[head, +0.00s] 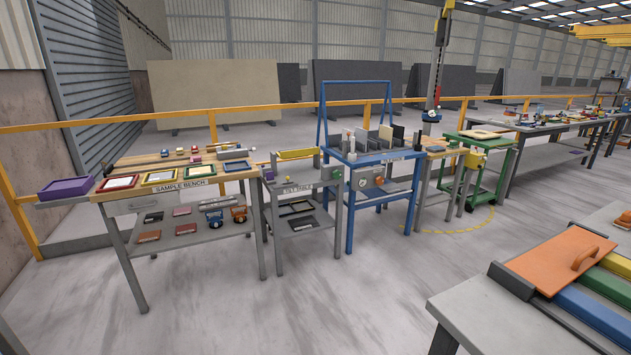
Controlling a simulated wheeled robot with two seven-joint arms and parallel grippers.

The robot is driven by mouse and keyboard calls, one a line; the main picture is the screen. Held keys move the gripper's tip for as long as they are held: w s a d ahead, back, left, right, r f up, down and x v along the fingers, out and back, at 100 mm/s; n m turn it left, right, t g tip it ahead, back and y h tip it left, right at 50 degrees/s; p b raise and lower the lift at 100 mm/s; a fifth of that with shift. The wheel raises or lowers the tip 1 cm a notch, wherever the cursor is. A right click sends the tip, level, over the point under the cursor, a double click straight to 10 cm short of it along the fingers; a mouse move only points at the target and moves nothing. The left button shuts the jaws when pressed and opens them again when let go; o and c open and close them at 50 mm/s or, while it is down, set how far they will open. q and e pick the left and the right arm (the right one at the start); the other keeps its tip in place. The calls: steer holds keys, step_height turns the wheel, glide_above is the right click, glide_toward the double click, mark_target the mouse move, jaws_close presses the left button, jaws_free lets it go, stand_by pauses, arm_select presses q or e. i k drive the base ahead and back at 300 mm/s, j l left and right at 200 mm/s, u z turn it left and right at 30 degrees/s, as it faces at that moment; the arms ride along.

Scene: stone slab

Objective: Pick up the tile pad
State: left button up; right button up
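No object is clearly identifiable as the tile pad in the head view. Purple, red, yellow and green framed trays, including the purple tray (66,188) and the yellow one (165,176), lie along the sample bench (215,186). A beige flat slab (483,134) lies on the green cart (480,141). An orange board with a loop handle (557,258) lies on the near right table. Neither of my grippers is in view.
A blue-framed stand (365,153) holds upright slabs. A grey stand (300,180) is between it and the sample bench. A grey table (490,318) fills the near right. Open concrete floor (290,310) lies in front. A yellow rail (260,108) runs behind.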

mark_target(452, 145)
steer(key=i+j+u, duration=0.25)
steer(key=i, duration=0.35)
steer(key=i+u, duration=0.3)
steer(key=i, duration=0.3)
steer(key=i+l+z, duration=0.15)
steer(key=i+z, duration=1)
steer(key=i+j+z, duration=0.2)
steer(key=z, duration=0.2)
steer(key=i+l+z, duration=0.25)
steer(key=i+z, duration=0.15)
steer(key=i, duration=0.3)
steer(key=i+z, duration=0.4)
steer(key=i, duration=0.3)
steer(key=i+j+z, duration=0.15)
steer(key=i+z, duration=0.3)
steer(key=i, duration=0.25)
steer(key=i+l+u, duration=0.15)
steer(key=i+u, duration=0.25)
steer(key=i, duration=0.15)
steer(key=i+l+u, duration=0.3)
steer(key=i+u, duration=0.15)
steer(key=i+l+u, duration=0.4)
steer(key=i+l, duration=0.1)
steer(key=i, duration=0.1)
